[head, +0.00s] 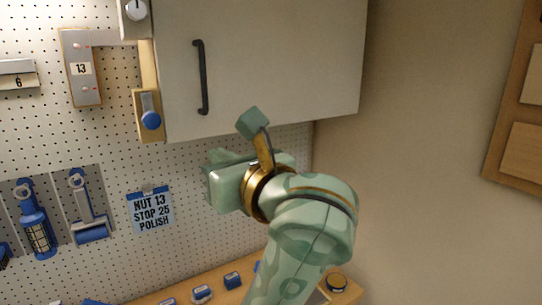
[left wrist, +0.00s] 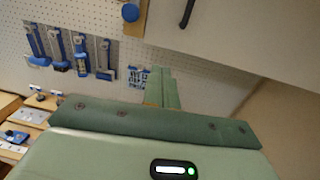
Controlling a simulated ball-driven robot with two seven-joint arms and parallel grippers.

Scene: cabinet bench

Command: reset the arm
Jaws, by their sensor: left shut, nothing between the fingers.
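My left arm, pale green with brass-coloured rings, rises from the bottom middle of the head view. Its gripper (head: 222,157) is below the white cabinet's lower edge, in front of the pegboard, and its body hides most of the fingers. In the left wrist view the two green fingers (left wrist: 162,86) lie together with nothing between them, so the gripper is shut and empty. My right gripper is in neither view.
The white cabinet (head: 265,60) with a black handle (head: 201,78) hangs above the gripper. Blue tools (head: 86,208) and a "NUT 13" card (head: 150,210) hang on the pegboard at left. Below is a wooden bench (head: 228,272) with small blue items. The right wall is mostly bare.

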